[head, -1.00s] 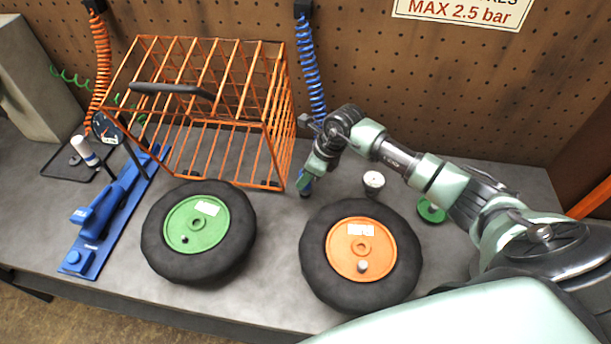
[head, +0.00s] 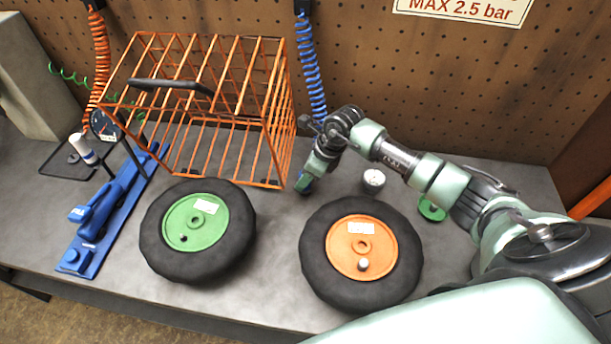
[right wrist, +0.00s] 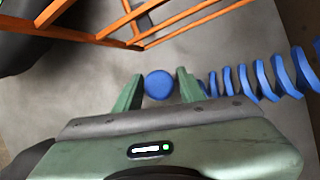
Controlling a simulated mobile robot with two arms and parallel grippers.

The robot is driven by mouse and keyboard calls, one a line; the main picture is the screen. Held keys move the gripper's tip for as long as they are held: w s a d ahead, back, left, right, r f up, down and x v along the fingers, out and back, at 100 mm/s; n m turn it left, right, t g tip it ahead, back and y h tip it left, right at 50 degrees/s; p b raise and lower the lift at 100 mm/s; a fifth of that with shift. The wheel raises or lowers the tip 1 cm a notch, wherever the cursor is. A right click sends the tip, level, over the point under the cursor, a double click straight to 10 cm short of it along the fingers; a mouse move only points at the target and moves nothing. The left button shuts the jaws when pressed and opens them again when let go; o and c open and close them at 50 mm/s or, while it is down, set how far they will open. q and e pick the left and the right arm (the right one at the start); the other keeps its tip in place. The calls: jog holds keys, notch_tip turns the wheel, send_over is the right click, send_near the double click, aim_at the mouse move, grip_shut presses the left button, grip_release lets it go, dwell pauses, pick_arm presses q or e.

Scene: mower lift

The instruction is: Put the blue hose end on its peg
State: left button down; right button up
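The blue hose end (right wrist: 158,85) shows as a round blue disc between my right fingers in the right wrist view. My right gripper (right wrist: 159,82) is around it, with a narrow gap that I see mainly on the right side; firm contact is not visible. In the head view my right gripper (head: 304,184) is low over the bench, right of the orange cage, and mostly covers the hose end. The coiled blue hose (head: 311,70) comes down from a black bracket on the pegboard; it also shows in the right wrist view (right wrist: 262,80). I cannot make out the peg. My left gripper is out of view.
The orange wire cage (head: 200,100) stands close left of my right gripper. A green-hubbed wheel (head: 197,225) and an orange-hubbed wheel (head: 360,245) lie in front. A small white-topped container (head: 374,180) stands right of the gripper. A blue lift (head: 100,215) lies at left.

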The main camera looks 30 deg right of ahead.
jog(key=p+v, duration=0.7)
jog(key=v, duration=0.4)
dwell(0.6)
jog(key=shift+d, duration=0.1)
dwell(0.4)
